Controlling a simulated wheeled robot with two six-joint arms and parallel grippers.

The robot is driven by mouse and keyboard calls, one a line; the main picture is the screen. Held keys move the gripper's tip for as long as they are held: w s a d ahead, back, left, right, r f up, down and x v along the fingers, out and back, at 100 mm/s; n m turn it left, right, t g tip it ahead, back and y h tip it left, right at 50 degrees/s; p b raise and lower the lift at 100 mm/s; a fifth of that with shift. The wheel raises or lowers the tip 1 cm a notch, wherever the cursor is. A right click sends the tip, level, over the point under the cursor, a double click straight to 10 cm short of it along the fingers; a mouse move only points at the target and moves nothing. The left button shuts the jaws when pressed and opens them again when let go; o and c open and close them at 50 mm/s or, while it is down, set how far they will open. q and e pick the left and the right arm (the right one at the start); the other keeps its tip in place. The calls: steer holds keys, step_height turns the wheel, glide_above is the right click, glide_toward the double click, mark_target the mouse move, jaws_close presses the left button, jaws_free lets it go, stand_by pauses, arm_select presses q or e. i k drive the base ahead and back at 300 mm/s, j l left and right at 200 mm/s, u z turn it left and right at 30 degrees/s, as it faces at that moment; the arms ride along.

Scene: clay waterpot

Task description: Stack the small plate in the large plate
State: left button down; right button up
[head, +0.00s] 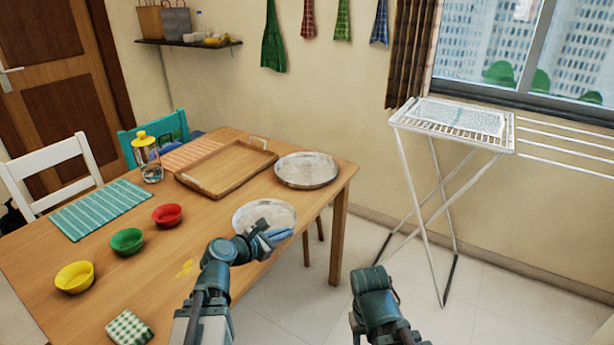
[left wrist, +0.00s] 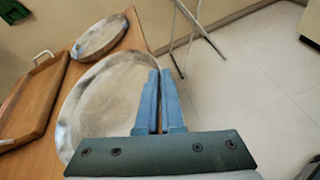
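The small plate (head: 262,213) is a round, silvery metal plate near the table's right edge, its rim reaching out over that edge. The large plate (head: 306,168) is a similar metal plate lying flat at the table's far right corner. In the left wrist view, the small plate (left wrist: 100,100) fills the middle left, and the large plate (left wrist: 99,37) lies beyond it. My left gripper (head: 272,237) is at the small plate's near right rim. Its blue fingers (left wrist: 158,85) are close together with the rim between them. My right gripper (head: 372,282) is away from the table, its fingers not visible.
A wooden tray (head: 226,168) lies left of the plates. Red (head: 167,215), green (head: 127,241) and yellow (head: 75,277) bowls stand farther left. A bottle (head: 147,158) stands behind them. A drying rack (head: 452,125) stands right of the table, with bare floor between.

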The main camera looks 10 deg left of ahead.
mark_target(306, 171)
steer(key=i+l, duration=0.15)
steer(key=i, duration=0.3)
steer(key=i+l, duration=0.15)
steer(key=i, duration=0.35)
